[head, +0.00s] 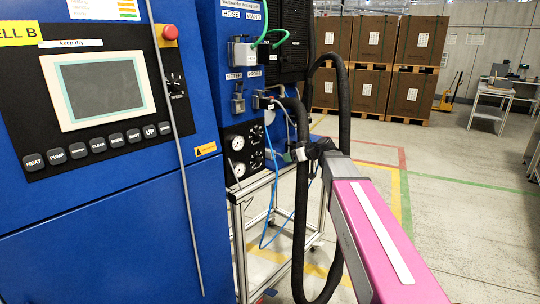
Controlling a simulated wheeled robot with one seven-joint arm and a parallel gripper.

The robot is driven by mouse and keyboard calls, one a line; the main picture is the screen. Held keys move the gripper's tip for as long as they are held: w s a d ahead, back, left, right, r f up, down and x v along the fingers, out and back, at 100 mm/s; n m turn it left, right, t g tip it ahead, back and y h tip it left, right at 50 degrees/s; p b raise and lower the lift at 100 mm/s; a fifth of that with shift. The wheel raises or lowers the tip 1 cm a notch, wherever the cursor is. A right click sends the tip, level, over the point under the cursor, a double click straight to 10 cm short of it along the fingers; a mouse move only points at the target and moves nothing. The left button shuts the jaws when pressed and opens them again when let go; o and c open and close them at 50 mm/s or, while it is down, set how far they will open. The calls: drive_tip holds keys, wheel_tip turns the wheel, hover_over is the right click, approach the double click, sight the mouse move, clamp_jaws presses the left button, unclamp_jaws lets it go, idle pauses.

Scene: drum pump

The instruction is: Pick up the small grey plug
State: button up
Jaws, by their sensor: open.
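My gripper (292,155), dark and small in the head view, is at the far end of my pink arm, in front of the blue cabinet's right-hand panel. It is open, and I see nothing clearly between its fingers. I cannot tell which, if either, is the small grey plug. Hoses and my gripper cover part of this area.
A thick black hose (301,225) loops down close to my gripper, and a thin blue hose (272,195) hangs beside it. Gauges (238,143) are on the panel. A metal frame cart (238,240) stands below.

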sight(274, 152)
drive_tip(key=shift+t+y, duration=0.3)
drive_tip(key=shift+y, duration=0.1)
drive_tip(key=x, duration=0.3)
drive_tip(key=r+x, duration=0.1)
drive_tip(key=x, duration=0.3)
drive_tip(key=r+x, duration=0.1)
drive_tip(key=x, duration=0.3)
drive_tip(key=shift+w+a, duration=0.25)
drive_tip(key=shift+a, duration=0.2)
drive_tip(key=c, duration=1.2)
